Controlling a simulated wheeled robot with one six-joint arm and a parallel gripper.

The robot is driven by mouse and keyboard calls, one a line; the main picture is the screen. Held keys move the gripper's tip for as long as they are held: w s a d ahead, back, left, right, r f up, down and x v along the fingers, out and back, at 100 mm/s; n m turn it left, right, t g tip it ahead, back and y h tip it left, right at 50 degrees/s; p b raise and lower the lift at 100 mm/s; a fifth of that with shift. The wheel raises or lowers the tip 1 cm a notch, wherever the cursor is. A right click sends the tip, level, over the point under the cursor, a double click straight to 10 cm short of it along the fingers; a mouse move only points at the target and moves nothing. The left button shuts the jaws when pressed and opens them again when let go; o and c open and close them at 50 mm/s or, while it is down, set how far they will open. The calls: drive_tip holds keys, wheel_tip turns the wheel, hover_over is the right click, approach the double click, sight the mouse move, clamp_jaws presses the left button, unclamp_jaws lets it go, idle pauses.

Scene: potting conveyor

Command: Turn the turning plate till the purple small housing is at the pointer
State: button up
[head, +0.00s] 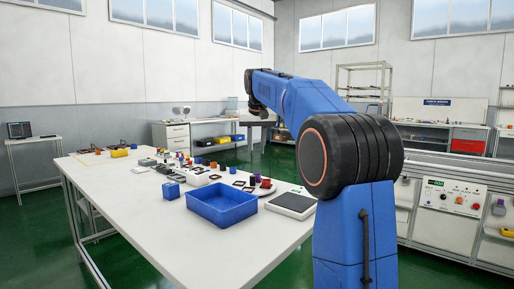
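A round brown plate (262,191), apparently the turning plate, lies near the right edge of the white table. A small purple piece (257,177), which may be the purple small housing, shows at its far side. A red-orange piece (266,183) stands close to it on the plate. I cannot make out the pointer at this size. My blue arm reaches up and left, and its wrist end (257,95) hangs high in the air, well above and beyond the table. Whether its fingers are open or shut cannot be seen.
A blue tray (222,217) stands left of the plate, near the table's front. Several small parts crowd the table behind the tray. The table's near left surface is clear. A control panel (448,199) stands at right.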

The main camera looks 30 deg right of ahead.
drive_tip(key=c, duration=0.4)
drive_tip(key=shift+s+d+f, duration=0.2)
clamp_jaws()
drive_tip(key=s+d+f+m+t+y, duration=0.2)
drive_tip(key=s+d+f+m+t, duration=0.15)
drive_tip(key=s+f, duration=0.4)
approach(255, 191)
drive_tip(key=d+f, duration=0.1)
drive_tip(key=f, duration=0.1)
drive_tip(key=d+f, duration=0.1)
drive_tip(key=f, duration=0.1)
drive_tip(key=shift+w+d, duration=0.1)
drive_tip(key=shift+d, duration=0.2)
drive_tip(key=shift+w+a, duration=0.8)
drive_tip(key=shift+w, duration=0.05)
drive_tip(key=shift+w+a, duration=0.6)
